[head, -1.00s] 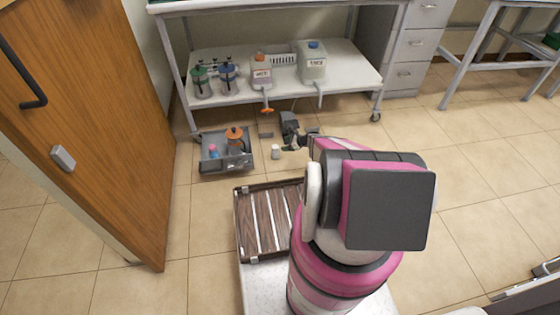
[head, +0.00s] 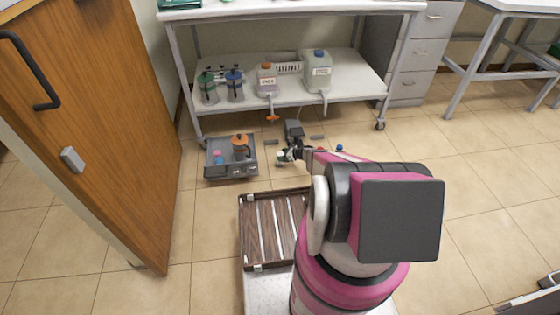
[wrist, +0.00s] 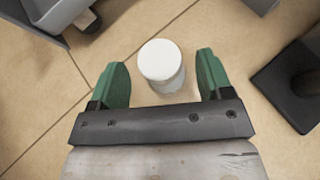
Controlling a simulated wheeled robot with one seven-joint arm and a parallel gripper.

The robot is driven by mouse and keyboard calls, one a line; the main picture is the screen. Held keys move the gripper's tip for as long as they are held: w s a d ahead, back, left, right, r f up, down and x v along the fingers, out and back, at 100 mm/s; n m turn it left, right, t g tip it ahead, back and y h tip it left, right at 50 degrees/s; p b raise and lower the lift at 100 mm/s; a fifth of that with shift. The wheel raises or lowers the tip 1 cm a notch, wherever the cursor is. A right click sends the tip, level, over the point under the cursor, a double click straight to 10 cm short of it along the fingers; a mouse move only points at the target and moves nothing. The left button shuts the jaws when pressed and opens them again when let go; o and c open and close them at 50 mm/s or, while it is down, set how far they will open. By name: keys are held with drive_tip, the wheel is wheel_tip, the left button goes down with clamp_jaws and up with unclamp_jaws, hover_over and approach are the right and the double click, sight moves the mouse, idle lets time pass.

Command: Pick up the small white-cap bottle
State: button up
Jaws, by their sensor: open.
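The small white-cap bottle (wrist: 161,66) stands on the tiled floor in the wrist view, seen from above with its round white cap toward the camera. My gripper (wrist: 162,80) has its two green fingertips spread apart, one to the left and one to the right of the bottle. A gap shows between the bottle and each finger, and nothing is held. In the head view my gripper (head: 284,158) is low over the floor just right of the grey tray, and it mostly hides the bottle there.
The grey tray (head: 215,174) holds an orange-topped container (head: 240,147) and a small pink-and-blue item. A small blue-capped object (head: 339,148) is on the floor behind my arm. A shelf table (head: 350,92) stands behind. Dark grey objects flank the bottle in the wrist view.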

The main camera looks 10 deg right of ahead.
drive_tip(key=shift+x, duration=1.2)
drive_tip(key=c, duration=1.1)
drive_tip(key=shift+c, duration=0.2)
drive_tip(key=shift+d+r, duration=0.1)
